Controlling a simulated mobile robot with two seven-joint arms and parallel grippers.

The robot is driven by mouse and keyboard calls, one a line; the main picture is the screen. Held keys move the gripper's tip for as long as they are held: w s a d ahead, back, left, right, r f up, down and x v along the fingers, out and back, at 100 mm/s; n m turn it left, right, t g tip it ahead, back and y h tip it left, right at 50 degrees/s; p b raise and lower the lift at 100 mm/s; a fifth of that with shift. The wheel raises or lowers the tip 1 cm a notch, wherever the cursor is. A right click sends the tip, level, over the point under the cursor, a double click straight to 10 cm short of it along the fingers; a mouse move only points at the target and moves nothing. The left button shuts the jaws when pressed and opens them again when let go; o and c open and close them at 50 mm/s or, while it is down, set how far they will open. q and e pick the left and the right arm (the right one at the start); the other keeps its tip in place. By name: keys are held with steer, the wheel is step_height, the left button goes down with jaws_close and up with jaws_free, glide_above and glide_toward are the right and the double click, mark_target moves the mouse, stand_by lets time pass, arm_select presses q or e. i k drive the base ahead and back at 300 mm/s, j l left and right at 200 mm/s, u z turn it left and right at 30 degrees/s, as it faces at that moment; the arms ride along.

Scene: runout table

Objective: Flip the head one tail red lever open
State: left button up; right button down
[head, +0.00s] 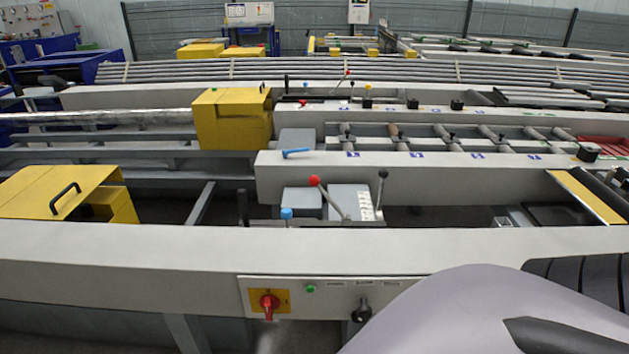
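A lever with a red ball knob (314,181) stands in the middle of the head view, behind the front beam. Its thin metal rod slants down to the right toward a grey box (350,203). A smaller lever with a red knob (347,73) shows farther back. I cannot tell from the picture which one is the head one tail lever. Neither of my grippers can be made out; a large smooth grey arm link of mine covers the lower right corner. No gripper is seen touching either lever.
The front beam (150,250) carries a panel with a red rotary switch (268,302) and a green button (310,288). Yellow covers (232,118) stand at left.

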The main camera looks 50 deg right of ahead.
mark_target(346, 219)
steer(key=i+j+z, duration=0.2)
steer(key=z, duration=0.15)
steer(key=i+j+z, duration=0.2)
steer(key=j+z, duration=0.15)
steer(key=i+j+z, duration=0.15)
steer(key=j, duration=0.15)
steer(key=i+j+z, duration=0.15)
steer(key=j, duration=0.15)
steer(key=j+z, duration=0.2)
steer(key=j, duration=0.15)
